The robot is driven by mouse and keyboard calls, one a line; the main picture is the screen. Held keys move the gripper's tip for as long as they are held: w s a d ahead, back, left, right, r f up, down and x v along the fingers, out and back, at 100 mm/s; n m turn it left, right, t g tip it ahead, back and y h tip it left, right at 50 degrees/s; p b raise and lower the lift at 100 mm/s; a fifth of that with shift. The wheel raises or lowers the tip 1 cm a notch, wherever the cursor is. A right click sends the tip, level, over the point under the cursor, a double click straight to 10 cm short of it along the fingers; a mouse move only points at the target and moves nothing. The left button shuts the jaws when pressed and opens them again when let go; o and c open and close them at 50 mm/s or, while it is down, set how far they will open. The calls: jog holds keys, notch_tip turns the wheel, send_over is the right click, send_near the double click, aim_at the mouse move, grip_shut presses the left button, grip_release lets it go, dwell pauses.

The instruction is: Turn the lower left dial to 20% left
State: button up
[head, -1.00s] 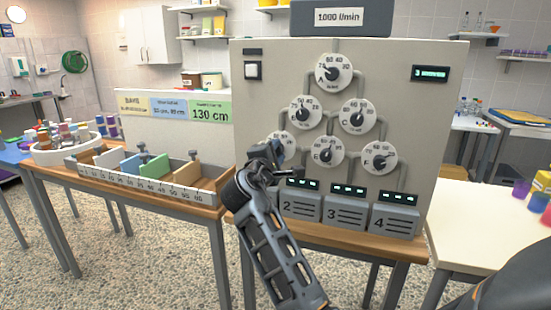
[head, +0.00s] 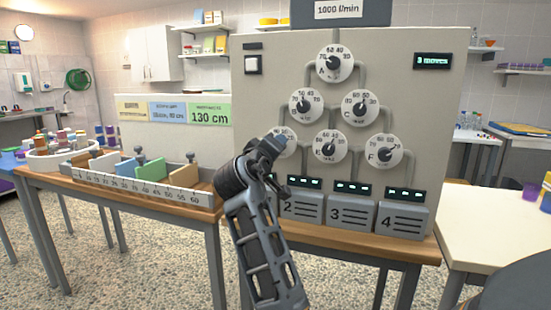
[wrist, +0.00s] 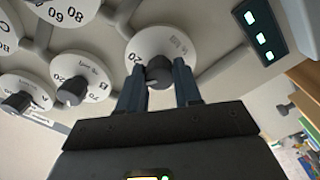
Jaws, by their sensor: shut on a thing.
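The lower left dial (head: 291,149) is a white disc on the grey panel, mostly hidden behind my gripper (head: 277,143) in the head view. In the wrist view the same dial (wrist: 182,43) is in the upper middle, seen upside down. A "20" shows on its left side; the smaller print is not readable. Its dark round knob (wrist: 158,70) sits between my two fingers, which are shut on it. The fingers cover the dial's lower edge, and I cannot tell exactly where the knob points.
Dials B (head: 306,104) and E (head: 330,147) are close to my gripper. Numbered grey boxes (head: 350,212) with displays stand below on the wooden table. A divided tray (head: 140,187) stands to the left. A counter display (head: 433,61) reads "3 moves".

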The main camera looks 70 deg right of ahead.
jog(key=shift+f+m+g+b, duration=0.15)
jog(key=shift+m+g+b, duration=0.15)
jog(key=shift+m+b, duration=2.6)
jog(key=shift+m, duration=0.4)
jog(key=o, duration=1)
jog(key=shift+o, duration=0.2)
jog(key=shift+a, duration=0.1)
jog(key=a, duration=0.7)
jog(key=shift+s+a+p, duration=0.2)
jog(key=shift+a+p, duration=0.1)
jog(key=shift+p, duration=0.1)
